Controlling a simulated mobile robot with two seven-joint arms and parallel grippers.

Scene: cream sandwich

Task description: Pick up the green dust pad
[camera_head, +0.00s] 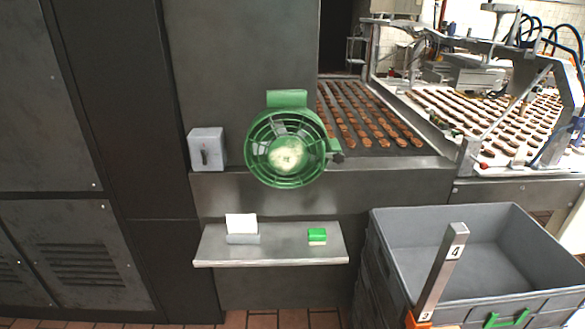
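The green dust pad (317,235) is a small block, green on top with a pale lower layer. It lies on the right half of the grey metal shelf (285,259) below the green fan, in the head view. No gripper is hiding it and nothing touches it from above. Neither my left gripper nor my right gripper shows in this view.
A grey holder with white cards (241,226) stands left on the shelf. The round green fan (286,148) and a grey switch box (206,149) are above. A large grey crate (392,262) and a numbered metal post (441,270) stand at right. Biscuit conveyors run behind.

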